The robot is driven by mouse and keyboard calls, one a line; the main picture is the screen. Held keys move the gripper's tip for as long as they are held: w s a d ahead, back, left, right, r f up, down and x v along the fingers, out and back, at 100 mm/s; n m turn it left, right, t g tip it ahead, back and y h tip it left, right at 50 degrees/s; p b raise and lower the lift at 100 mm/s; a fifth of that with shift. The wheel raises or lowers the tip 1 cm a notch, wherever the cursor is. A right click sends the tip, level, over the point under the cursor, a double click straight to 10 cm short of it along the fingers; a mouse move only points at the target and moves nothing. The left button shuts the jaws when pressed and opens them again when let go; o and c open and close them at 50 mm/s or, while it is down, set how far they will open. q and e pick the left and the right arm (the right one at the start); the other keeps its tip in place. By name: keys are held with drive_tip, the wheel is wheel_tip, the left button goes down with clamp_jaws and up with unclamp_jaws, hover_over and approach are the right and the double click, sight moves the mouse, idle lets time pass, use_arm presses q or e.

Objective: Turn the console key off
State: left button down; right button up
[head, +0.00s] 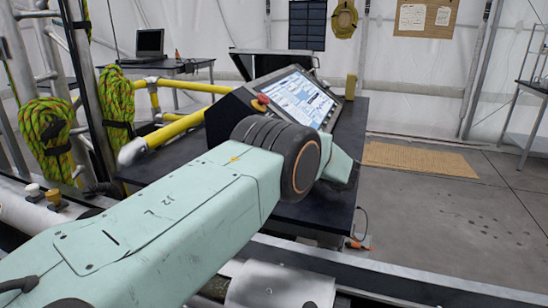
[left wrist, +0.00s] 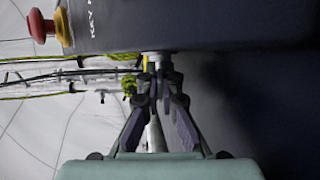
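The console (head: 235,118) stands on a dark table, with a lit tilted screen (head: 298,98) and a red knob on a yellow base (head: 260,103). My left arm reaches across to the console's front, and its gripper is hidden in the head view. My right gripper is not in view.
Yellow rails (head: 180,125) and green rope coils (head: 45,130) stand left of the console. A laptop (head: 150,43) sits on a back table. A tan mat (head: 418,159) lies on the open floor at right.

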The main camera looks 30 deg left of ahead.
use_arm(q)
drive_tip(key=shift+d, duration=0.15)
drive_tip(key=n+h+p, duration=0.1)
drive_tip(key=h+p, duration=0.3)
drive_tip(key=shift+r, duration=0.2)
drive_tip(key=n+h+p, duration=0.1)
drive_tip(key=h+p, duration=0.5)
drive_tip(key=shift+n+t, duration=0.3)
drive_tip(key=shift+n, duration=0.1)
drive_tip(key=shift+w+h+p, duration=0.1)
drive_tip(key=shift+h+p, duration=0.6)
drive_tip(key=shift+h, duration=0.1)
drive_tip(key=shift+n+t+h+p, duration=0.3)
drive_tip(key=shift+n+t+h, duration=0.1)
drive_tip(key=shift+h, duration=0.7)
drive_tip(key=c, duration=1.5)
unclamp_jaws()
drive_tip(key=shift+c, duration=0.2)
drive_tip(key=shift+f, duration=0.1)
